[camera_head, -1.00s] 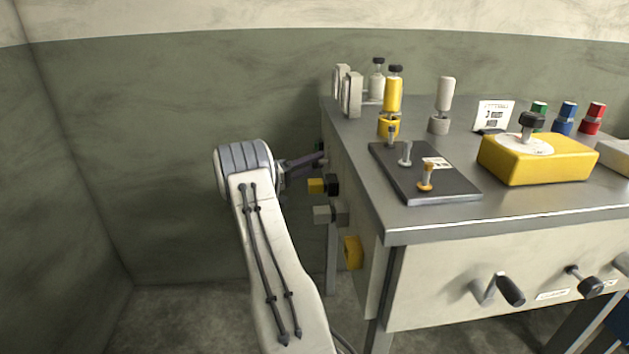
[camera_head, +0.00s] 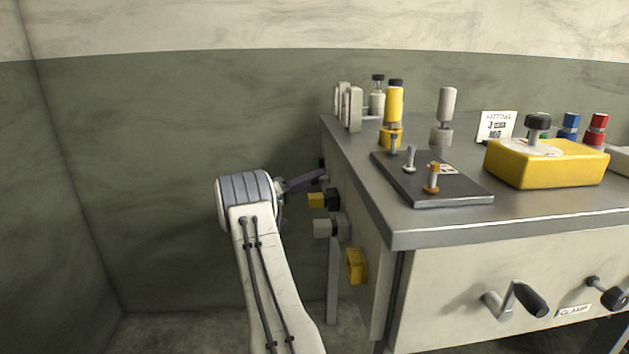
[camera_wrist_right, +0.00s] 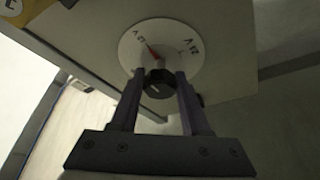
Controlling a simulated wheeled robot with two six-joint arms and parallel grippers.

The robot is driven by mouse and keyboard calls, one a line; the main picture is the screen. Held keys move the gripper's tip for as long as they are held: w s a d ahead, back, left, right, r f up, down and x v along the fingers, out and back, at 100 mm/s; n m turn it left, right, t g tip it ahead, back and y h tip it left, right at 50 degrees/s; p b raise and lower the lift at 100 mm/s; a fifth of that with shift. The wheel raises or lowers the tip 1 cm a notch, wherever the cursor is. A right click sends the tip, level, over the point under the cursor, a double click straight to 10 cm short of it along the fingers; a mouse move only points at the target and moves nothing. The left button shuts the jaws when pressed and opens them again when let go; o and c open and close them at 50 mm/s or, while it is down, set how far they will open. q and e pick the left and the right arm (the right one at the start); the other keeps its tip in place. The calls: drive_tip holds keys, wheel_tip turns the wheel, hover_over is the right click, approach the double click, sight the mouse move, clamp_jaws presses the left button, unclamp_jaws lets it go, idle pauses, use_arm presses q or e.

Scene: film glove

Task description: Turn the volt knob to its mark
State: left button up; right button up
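The volt knob (camera_wrist_right: 158,82) is a dark round knob with a pale line on its face. It sits in front of a white dial disc (camera_wrist_right: 190,50) with "V" lettering and a red mark (camera_wrist_right: 152,50) at its upper left. In the right wrist view my right gripper (camera_wrist_right: 161,80) has one finger on each side of the knob, with no clear gap showing. In the head view my right gripper (camera_head: 305,181) reaches the bench's left side panel; the knob is hard to make out there. My left gripper is not in view.
Below the gripper, a yellow-and-black fitting (camera_head: 318,200), a grey one (camera_head: 324,228) and a yellow block (camera_head: 356,266) stick out from the panel. The bench top (camera_head: 410,226) carries a lever plate (camera_head: 440,192) and a yellow box (camera_head: 550,168). Free room lies left of the bench.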

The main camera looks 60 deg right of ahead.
drive_tip(key=o, duration=0.4)
drive_tip(key=shift+a, duration=0.1)
drive_tip(key=p+v, duration=0.1)
drive_tip(key=v, duration=0.9)
drive_tip(key=shift+w+a+f+p, duration=0.15)
drive_tip(key=shift+w+p, duration=0.05)
drive_tip(key=shift+p, duration=0.2)
